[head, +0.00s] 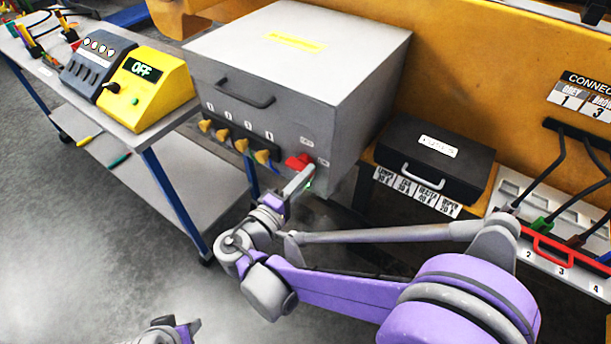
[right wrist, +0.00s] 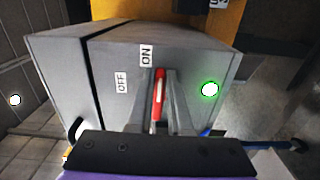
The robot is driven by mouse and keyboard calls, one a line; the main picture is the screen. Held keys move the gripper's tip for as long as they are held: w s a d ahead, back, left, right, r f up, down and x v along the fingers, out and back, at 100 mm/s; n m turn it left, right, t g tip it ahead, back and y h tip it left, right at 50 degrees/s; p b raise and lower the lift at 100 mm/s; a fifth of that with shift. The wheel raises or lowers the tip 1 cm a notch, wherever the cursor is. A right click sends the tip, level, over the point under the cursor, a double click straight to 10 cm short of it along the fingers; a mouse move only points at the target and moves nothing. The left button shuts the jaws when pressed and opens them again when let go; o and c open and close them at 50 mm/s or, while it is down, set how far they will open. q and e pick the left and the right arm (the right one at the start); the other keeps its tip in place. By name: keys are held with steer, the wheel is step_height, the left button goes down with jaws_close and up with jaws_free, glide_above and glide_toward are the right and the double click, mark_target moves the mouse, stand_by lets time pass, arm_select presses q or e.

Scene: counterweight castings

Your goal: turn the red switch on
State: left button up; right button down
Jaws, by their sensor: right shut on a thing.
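The red switch (head: 297,162) is on the front of a large grey box (head: 262,115), near its lower right corner. In the right wrist view the red lever (right wrist: 160,86) stands between my fingers, its tip just below the ON label (right wrist: 146,55); the OFF label (right wrist: 122,82) is to its left. A round green light (right wrist: 209,89) glows to the right of the lever. My right gripper (head: 306,176) is shut on the red switch; its fingers partly hide it in the head view. Part of my left gripper (head: 178,331) shows at the bottom edge; its fingers are unclear.
Several yellow knobs (head: 234,142) line the box front left of the switch. A yellow unit with an OFF display (head: 146,90) stands on the left cart. A black case (head: 432,166) and a rack with cables (head: 560,222) are at right. The floor at lower left is clear.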

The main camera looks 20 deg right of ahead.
steer(key=c, duration=0.8)
jaws_free()
steer(key=shift+c, duration=0.2)
steer(key=shift+a, duration=0.1)
steer(key=v, duration=1)
steer(key=shift+s+a, duration=0.25)
steer(key=shift+s, duration=0.05)
